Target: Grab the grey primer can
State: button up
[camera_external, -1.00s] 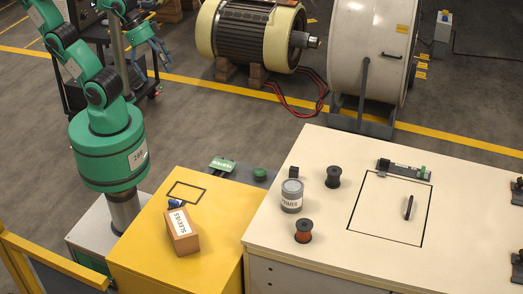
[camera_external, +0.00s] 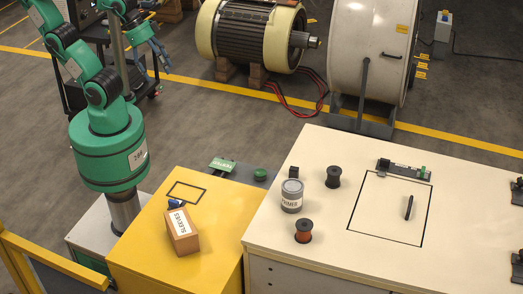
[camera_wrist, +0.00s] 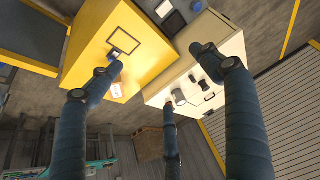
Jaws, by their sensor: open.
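The grey primer can (camera_external: 292,196) stands upright on the cream bench top, near its left edge, with a white label. My gripper (camera_external: 156,52) is at the upper left of the external view, raised and well away from the can. In the wrist view my gripper (camera_wrist: 165,80) shows its dark fingers spread wide, with nothing between them. The benches lie far beyond the fingers there.
A dark spool (camera_external: 333,177) and an orange-brown spool (camera_external: 303,231) stand close to the can. A small black block (camera_external: 294,172) is just behind it. A sleeves box (camera_external: 180,232) sits on the yellow cabinet (camera_external: 225,254). A black-outlined area (camera_external: 385,228) holds a dark handle-like object.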

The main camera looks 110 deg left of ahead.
jog(key=w+d+r+p, duration=0.1)
jog(key=w+r+p, duration=0.15)
jog(key=w, duration=0.45)
jog(key=w+r+p, duration=0.2)
jog(key=w+r, duration=0.1)
jog(key=w, duration=0.5)
jog(key=n+g+y+p, duration=0.1)
jog(key=n+p, duration=0.1)
jog(key=p, duration=1.1)
send_over(291, 185)
jog(key=s+d, duration=0.1)
jog(key=s, duration=0.3)
notch_tip(291, 185, down, 17)
jog(key=shift+s+f, duration=0.2)
jog(key=shift+s, duration=0.05)
jog(key=shift+x, duration=4.3)
